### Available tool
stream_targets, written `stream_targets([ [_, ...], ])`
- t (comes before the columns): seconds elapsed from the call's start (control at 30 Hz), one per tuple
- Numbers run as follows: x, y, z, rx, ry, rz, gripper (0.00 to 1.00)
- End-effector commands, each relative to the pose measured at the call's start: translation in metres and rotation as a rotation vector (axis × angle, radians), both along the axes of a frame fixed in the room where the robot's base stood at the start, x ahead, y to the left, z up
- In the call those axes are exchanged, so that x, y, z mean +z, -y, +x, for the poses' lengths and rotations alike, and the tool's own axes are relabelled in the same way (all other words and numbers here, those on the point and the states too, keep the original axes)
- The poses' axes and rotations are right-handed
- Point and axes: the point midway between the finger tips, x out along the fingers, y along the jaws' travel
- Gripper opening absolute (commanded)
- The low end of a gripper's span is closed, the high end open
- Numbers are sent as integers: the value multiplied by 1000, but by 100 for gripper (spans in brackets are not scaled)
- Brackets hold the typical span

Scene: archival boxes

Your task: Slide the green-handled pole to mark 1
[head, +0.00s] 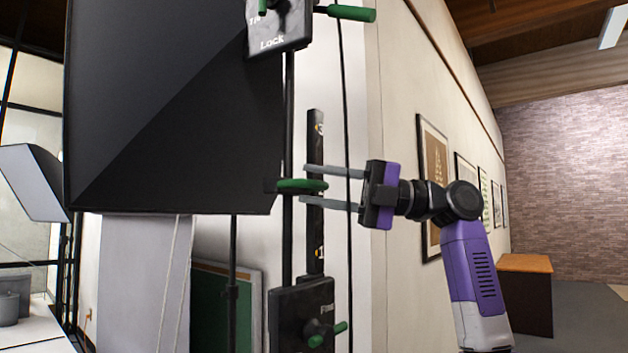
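The green handle (290,186) is a flat disc on a thin black vertical pole (287,235). Beside the pole is a black scale strip (316,230) with a 3 near its top and a 1 near its bottom. The handle is between these two marks, and it and my fingers hide part of the strip. My gripper (304,183) comes from the right with one finger above the disc and one below. The fingers are open, with a gap seen above and below the disc. Whether either finger touches the pole is unclear.
A lower black box (303,315) with green knobs is below. A large black softbox (170,110) hangs close on the left. The wall (395,90) stands behind; open floor shows at right.

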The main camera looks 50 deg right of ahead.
Motion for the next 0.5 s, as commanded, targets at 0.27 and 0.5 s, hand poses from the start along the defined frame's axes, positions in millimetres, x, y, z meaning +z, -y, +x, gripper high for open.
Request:
stream_targets([
  [0.27, 1, -6, 6, -1, 0, 0, 35],
  [0.5, 1, -6, 6, -1, 0, 0, 11],
])
